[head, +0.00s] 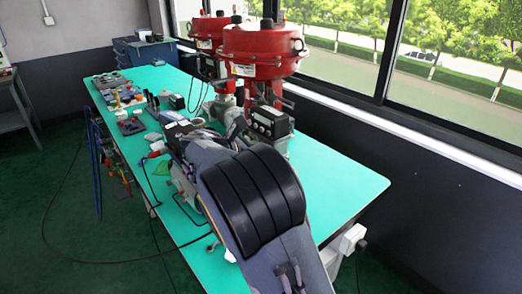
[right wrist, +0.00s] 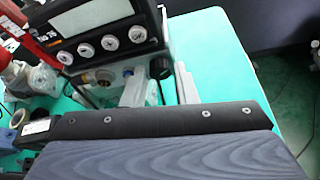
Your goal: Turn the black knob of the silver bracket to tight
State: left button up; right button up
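The silver bracket (right wrist: 103,92) is under the box, partly hidden by my gripper. My right gripper (right wrist: 158,84) is open; its two pale fingers point toward the knob, one on either side of it in the picture. I cannot tell whether they touch it. In the head view the positioner (head: 268,122) shows beside the valve, while my right arm hides the gripper and knob. My left gripper is not in view.
Two red valve actuators (head: 262,52) stand on the green table (head: 345,185). Several small tools and parts (head: 120,95) lie on its far left part, near a blue crate (head: 145,50). The table's right corner is clear. A window wall runs along the right.

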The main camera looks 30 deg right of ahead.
jog(key=shift+o, duration=0.2)
jog(key=v, duration=0.7)
jog(key=shift+a, duration=0.35)
jog(key=shift+r, duration=0.15)
